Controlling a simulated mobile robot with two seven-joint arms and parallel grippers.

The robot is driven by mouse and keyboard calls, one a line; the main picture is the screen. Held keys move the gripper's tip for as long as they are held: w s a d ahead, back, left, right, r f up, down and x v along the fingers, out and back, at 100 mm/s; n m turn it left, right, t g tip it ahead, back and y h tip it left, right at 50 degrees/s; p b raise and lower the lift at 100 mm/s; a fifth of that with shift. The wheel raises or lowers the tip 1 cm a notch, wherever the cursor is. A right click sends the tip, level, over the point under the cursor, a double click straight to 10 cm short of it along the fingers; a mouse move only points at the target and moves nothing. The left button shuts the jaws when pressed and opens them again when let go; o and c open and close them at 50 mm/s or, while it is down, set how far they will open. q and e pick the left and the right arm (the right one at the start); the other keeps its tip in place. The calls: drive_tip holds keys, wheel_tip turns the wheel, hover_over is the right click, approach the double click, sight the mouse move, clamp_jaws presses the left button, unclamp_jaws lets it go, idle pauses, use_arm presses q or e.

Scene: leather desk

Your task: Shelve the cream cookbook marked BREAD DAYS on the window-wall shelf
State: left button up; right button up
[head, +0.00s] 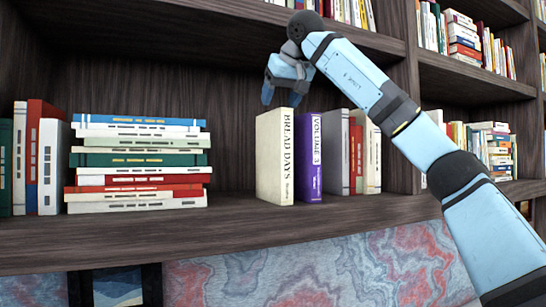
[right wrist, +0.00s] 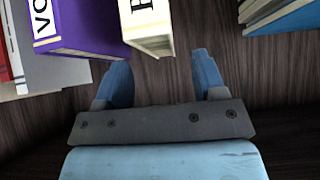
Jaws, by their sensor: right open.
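The cream cookbook marked BREAD DAYS (head: 275,160) stands upright on the shelf board (head: 235,212), spine facing out. It is the leftmost of a short row, beside the purple VOLUME 3 book (head: 309,160). In the right wrist view the cream book (right wrist: 150,32) shows just beyond the fingertips, with the purple book (right wrist: 85,28) to its left. My right gripper (head: 282,98) is open and empty at the top of the cream book; it also shows in the right wrist view (right wrist: 160,62). I cannot tell whether it touches the book. My left gripper is out of view.
A stack of lying books (head: 138,160) is left of the cream book, with a bare gap between. Grey, red and white books (head: 360,155) stand right of the purple one. An upper shelf board (head: 240,15) and a divider (head: 405,170) bound the bay.

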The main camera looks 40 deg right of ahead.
sight(274, 114)
drive_tip(key=shift+w+d+f, duration=0.1)
drive_tip(key=shift+w+f, duration=0.2)
drive_tip(key=shift+w, duration=0.05)
drive_tip(key=p+x, duration=0.1)
drive_tip(key=x, duration=0.4)
drive_tip(key=shift+d+r, duration=0.1)
drive_tip(key=shift+d, duration=0.05)
drive_tip(key=shift+s+r, duration=0.1)
drive_tip(key=c, duration=0.3)
clamp_jaws()
